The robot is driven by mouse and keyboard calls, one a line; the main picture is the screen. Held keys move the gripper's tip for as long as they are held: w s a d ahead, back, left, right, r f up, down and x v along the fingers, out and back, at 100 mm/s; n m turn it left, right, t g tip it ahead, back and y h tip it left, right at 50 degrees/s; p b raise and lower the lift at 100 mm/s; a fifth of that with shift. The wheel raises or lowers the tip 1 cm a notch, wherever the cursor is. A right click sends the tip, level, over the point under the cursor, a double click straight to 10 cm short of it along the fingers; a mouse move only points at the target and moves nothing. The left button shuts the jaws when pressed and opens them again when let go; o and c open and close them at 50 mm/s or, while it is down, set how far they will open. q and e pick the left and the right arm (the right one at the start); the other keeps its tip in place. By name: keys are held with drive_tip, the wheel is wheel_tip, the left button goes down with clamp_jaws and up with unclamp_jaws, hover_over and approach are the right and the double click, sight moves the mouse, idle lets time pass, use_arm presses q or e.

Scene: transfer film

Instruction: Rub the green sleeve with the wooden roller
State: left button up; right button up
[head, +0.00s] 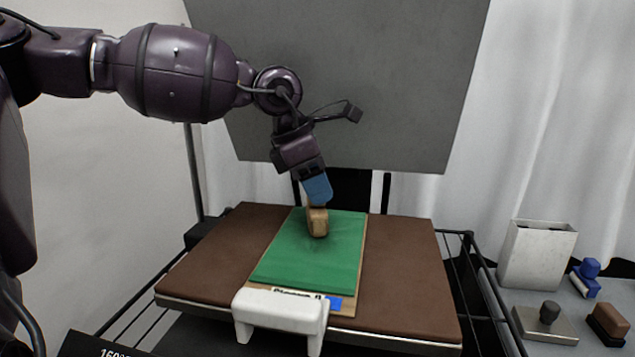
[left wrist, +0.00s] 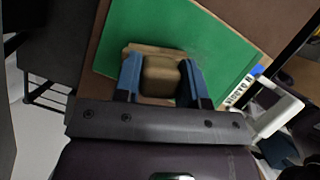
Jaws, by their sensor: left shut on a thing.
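The green sleeve (head: 313,260) lies flat on a brown pad, with a pale printed strip and a blue mark at its near end. It also shows in the left wrist view (left wrist: 180,32). My left gripper (head: 317,190) has blue fingers and is shut on the wooden roller (head: 318,222). The roller is at the sleeve's far part and appears to touch it; exact contact is hard to tell. In the left wrist view the roller (left wrist: 160,75) sits between the two blue fingers (left wrist: 161,80). My right gripper is not in view.
The brown pad (head: 400,270) rests on a dark wire frame. A white clamp-like piece (head: 280,312) sits at the near edge. A grey panel (head: 350,80) stands behind. At right are a white container (head: 537,255), a dark-knobbed block (head: 545,322), a blue stamp (head: 586,278) and a brown block (head: 608,323).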

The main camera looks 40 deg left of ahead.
use_arm(q)
drive_tip(key=shift+f, duration=0.15)
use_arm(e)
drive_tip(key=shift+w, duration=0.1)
use_arm(q)
drive_tip(key=shift+s+d+r+p, duration=0.15)
drive_tip(key=shift+s+d+p, duration=0.25)
drive_tip(key=shift+s, duration=0.3)
drive_tip(key=shift+s+d+r+p, duration=0.1)
drive_tip(key=shift+s+d+p, duration=0.15)
drive_tip(key=shift+s+d, duration=0.35)
drive_tip(key=shift+s+d+f+p, duration=0.1)
drive_tip(key=shift+s+d+p, duration=0.25)
drive_tip(key=shift+s, duration=0.4)
drive_tip(key=shift+s+d+f+p, duration=0.1)
drive_tip(key=shift+s+d+p, duration=0.2)
drive_tip(key=shift+s, duration=0.45)
drive_tip(key=shift+s+d+f, duration=0.1)
drive_tip(key=shift+s+d, duration=0.15)
drive_tip(key=shift+s, duration=0.1)
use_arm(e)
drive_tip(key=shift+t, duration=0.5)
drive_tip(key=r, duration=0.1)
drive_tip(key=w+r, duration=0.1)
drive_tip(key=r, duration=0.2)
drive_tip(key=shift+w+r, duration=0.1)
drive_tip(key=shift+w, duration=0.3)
